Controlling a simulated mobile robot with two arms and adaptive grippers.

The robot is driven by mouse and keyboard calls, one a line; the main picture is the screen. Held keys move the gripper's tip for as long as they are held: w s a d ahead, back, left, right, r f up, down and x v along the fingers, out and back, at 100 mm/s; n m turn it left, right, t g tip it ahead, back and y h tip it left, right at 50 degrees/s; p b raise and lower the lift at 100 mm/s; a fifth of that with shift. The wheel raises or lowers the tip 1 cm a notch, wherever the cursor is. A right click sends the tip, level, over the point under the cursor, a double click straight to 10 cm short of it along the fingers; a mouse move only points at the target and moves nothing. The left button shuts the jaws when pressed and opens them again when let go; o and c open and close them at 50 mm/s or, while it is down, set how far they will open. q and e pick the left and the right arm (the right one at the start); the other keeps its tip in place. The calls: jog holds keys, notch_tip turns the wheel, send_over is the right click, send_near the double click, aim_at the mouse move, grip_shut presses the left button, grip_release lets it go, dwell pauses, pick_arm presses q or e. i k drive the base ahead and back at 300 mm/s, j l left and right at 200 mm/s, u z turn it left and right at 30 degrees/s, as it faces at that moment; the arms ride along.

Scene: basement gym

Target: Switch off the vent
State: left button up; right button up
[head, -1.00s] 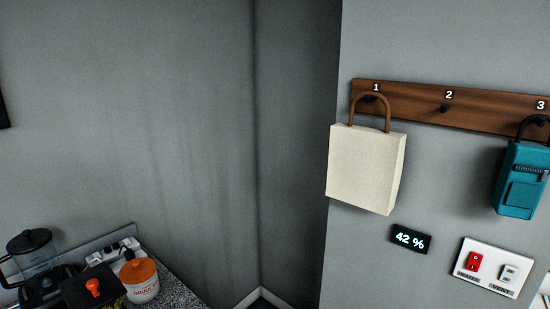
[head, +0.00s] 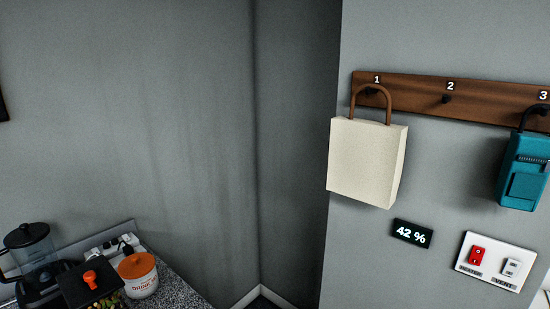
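A white switch plate (head: 494,262) is on the wall at the lower right of the head view. It carries a red rocker switch (head: 477,256) on the left and a white rocker switch (head: 511,267) on the right. The label under the white one reads VENT; the label under the red one is too blurred to read surely now. I cannot tell which way the vent rocker is tipped. Neither of my grippers shows in the view.
A display reading 42 % (head: 412,233) is left of the plate. Above hangs a wooden rail (head: 430,99) with numbered hooks, a cream bag (head: 362,162) and a teal bag (head: 524,174). A counter (head: 180,291) at lower left holds a blender (head: 32,258) and an orange-lidded pot (head: 139,275).

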aim_at(511, 268)
jog(key=l+z, duration=0.1)
jog(key=z, duration=1.25)
